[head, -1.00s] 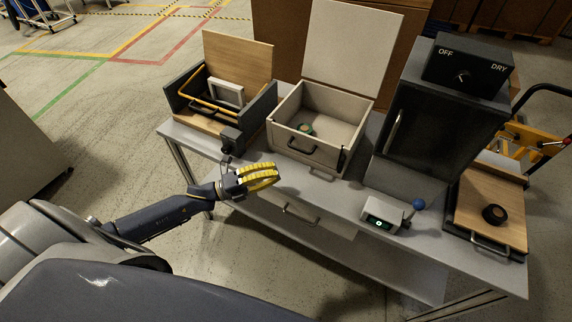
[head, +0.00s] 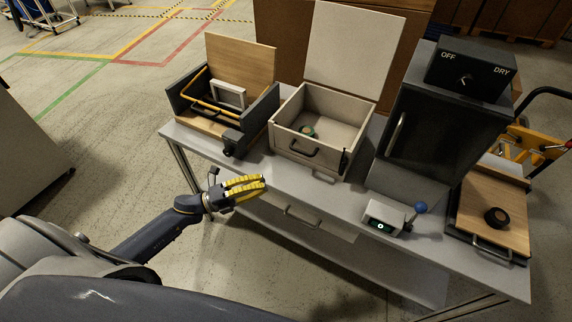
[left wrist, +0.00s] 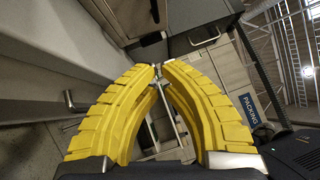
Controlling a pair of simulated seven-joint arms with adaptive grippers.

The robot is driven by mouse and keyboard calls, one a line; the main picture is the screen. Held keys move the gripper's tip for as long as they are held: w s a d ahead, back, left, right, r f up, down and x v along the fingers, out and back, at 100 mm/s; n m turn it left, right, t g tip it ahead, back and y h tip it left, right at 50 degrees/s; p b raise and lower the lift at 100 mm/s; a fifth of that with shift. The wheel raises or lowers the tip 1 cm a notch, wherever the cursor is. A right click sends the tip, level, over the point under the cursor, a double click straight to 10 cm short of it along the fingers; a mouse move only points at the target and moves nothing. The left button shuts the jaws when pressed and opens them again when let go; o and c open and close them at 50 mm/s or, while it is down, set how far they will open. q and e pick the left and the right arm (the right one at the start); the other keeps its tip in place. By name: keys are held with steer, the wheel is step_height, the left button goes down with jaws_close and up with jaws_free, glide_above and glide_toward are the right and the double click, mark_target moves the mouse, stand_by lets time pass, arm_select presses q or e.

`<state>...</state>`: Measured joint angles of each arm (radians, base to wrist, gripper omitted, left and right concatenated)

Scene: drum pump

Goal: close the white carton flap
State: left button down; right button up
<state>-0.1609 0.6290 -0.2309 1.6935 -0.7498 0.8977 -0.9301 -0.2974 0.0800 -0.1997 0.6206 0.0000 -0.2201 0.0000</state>
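The white carton (head: 345,166) stands open on the bench, near the middle of the head view. Its white flap (head: 352,45) stands raised at the back edge, leaning slightly away from the opening. A small round dark and green thing (head: 307,131) lies inside. My left gripper (head: 263,182) is in front of the bench, left of and nearer than the carton, touching nothing. Its yellow fingers curve together, with the tips almost meeting in the left wrist view (left wrist: 160,67), and nothing is held between them. My right gripper is not in view.
A dark box with a raised wooden lid (head: 241,60) stands left of the carton. To the right are a dark cabinet (head: 435,130), a small device with a blue-knobbed lever (head: 383,217) and a wooden board with a black knob (head: 490,205). The bench front (head: 270,170) is partly clear.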

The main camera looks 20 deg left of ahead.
mark_target(308, 155)
arm_select(q)
steer(key=x, duration=1)
steer(key=shift+s, duration=0.1)
steer(key=shift+w+d+r, duration=0.15)
steer(key=shift+w, duration=0.5)
steer(key=shift+w+d+r, duration=0.15)
steer(key=shift+w, duration=0.5)
steer(key=shift+w+d+r, duration=0.1)
steer(key=shift+w+r, duration=0.05)
steer(key=shift+w, duration=0.55)
steer(key=shift+w+d+r, duration=0.1)
steer(key=shift+w+r, duration=0.35)
steer(key=shift+w, duration=0.35)
